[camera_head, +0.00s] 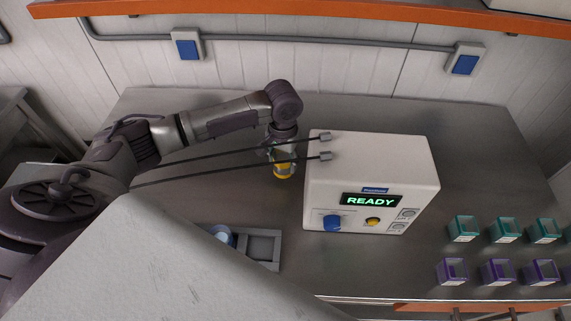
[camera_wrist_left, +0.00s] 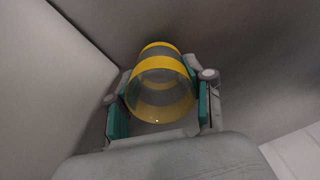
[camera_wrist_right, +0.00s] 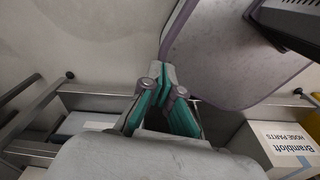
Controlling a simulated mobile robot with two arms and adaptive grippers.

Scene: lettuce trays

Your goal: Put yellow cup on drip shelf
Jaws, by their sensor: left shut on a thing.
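The yellow cup (camera_head: 284,168), clear with yellow and grey bands, is held in my left gripper (camera_head: 281,150) just left of the white machine. In the left wrist view the cup (camera_wrist_left: 160,85) sits between the two green-padded fingers, with its round opening towards the camera. The cup appears to be above the steel counter; its exact height is hard to judge. My right gripper shows only in the right wrist view (camera_wrist_right: 164,90), its fingers close together and empty. I cannot clearly identify the drip shelf; the machine's left side is turned away from the head view.
The white machine (camera_head: 370,165) shows READY, with a blue knob and yellow button. A grey tray (camera_head: 263,236) stands in front, a blue item (camera_head: 222,236) at its left. Teal (camera_head: 463,229) and purple (camera_head: 452,271) bins line the right. Counter space behind the machine is clear.

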